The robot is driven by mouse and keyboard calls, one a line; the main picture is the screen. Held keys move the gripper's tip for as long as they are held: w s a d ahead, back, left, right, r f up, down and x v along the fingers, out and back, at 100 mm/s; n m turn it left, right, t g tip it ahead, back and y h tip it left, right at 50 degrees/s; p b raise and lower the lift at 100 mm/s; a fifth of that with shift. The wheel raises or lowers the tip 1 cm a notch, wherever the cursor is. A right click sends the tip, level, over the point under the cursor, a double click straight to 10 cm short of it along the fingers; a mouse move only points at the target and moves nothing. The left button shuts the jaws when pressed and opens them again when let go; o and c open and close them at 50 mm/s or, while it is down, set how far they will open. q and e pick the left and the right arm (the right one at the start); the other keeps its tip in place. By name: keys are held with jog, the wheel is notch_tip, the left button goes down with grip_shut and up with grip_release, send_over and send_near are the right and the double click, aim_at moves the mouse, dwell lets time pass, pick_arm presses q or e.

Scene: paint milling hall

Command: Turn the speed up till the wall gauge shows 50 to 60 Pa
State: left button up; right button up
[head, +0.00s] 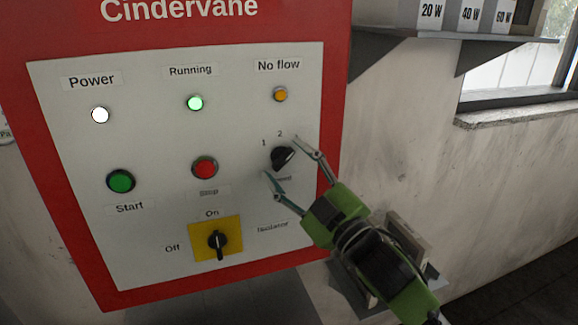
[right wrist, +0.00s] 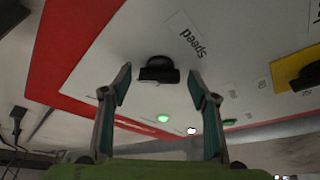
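The black speed knob (head: 282,158) is on the right of the white panel, with the numbers 1 and 2 above it. It also shows in the right wrist view (right wrist: 158,69), beside its "Speed" label. My right gripper (head: 281,158) is open, its two fingers spread on either side of the knob. In the right wrist view the fingers (right wrist: 158,85) are apart with a gap to the knob, and I cannot tell that they touch it. The wall gauge is not readable; only a sliver of a round white thing (head: 5,130) shows at the left edge. My left gripper is not in view.
The panel has a green Start button (head: 120,181), a red Stop button (head: 204,168) and a black isolator switch (head: 217,240) on yellow, pointing to On. The white Power lamp (head: 100,115) and green Running lamp (head: 195,103) look lit. A shelf (head: 440,38) with boxes is at upper right.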

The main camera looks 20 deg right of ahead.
jog(key=v, duration=0.7)
jog(key=shift+s, duration=0.25)
dwell(0.3)
jog(key=shift+d+f, duration=0.1)
